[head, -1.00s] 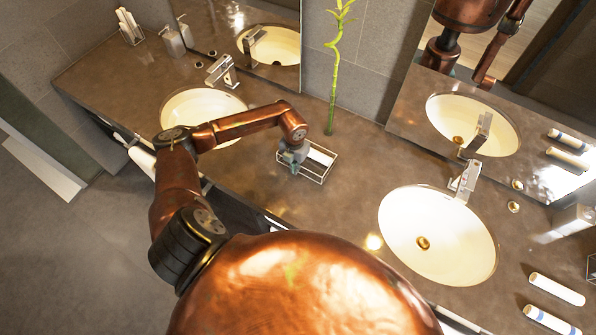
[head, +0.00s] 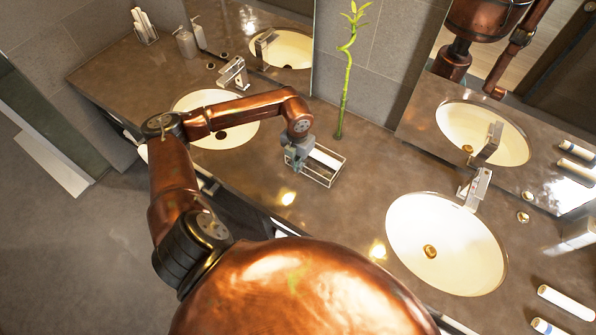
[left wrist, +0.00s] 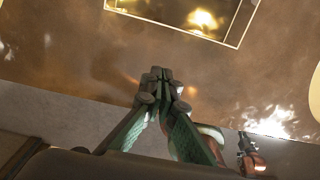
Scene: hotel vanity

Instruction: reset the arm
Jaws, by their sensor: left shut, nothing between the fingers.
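My left arm reaches in over the counter from the left in the head view. Its gripper (head: 297,163) points down beside the left end of a wire-framed tray (head: 325,171). In the left wrist view my left gripper (left wrist: 160,74) is shut with its fingertips together and nothing between them. The tray's thin rim (left wrist: 180,28) lies beyond the fingertips there, apart from them in the picture. My right gripper is not in view.
The brown counter (head: 345,215) holds a left sink (head: 190,102) and a right sink (head: 445,255), each with a faucet. A green bamboo stalk (head: 346,85) stands behind the tray. White rolled items (head: 567,303) lie at the right. Mirrors line the wall.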

